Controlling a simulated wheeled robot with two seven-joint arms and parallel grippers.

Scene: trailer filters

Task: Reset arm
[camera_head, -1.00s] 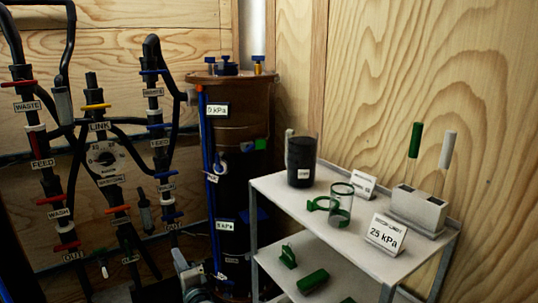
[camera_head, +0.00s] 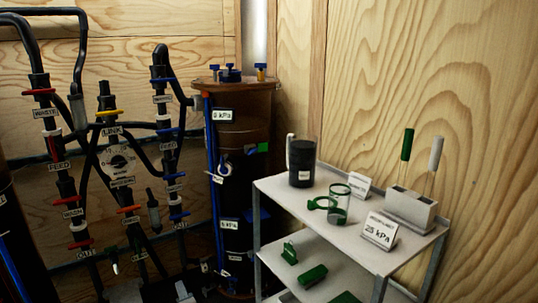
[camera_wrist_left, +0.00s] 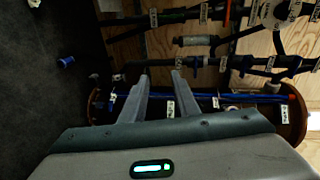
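My left gripper (camera_wrist_left: 160,80) shows in the left wrist view. Its two grey fingers stand apart with nothing held between them. Beyond the fingertips lies the dark filter column (camera_wrist_left: 205,98), seen sideways, and the pipework (camera_wrist_left: 200,42) with its labels. I cannot tell how far the fingertips are from them. In the head view the left arm is only partly seen, low at the bottom edge beneath the pipes, and its fingers cannot be made out. My right gripper is in neither view.
In the head view, the brown-topped filter column (camera_head: 240,150) stands in the middle, with valved pipes (camera_head: 120,160) to its left. A shelf cart (camera_head: 350,245) on the right holds a dark beaker (camera_head: 301,163), a clear green-handled cup (camera_head: 338,204) and a "25 kPa" sign (camera_head: 380,231).

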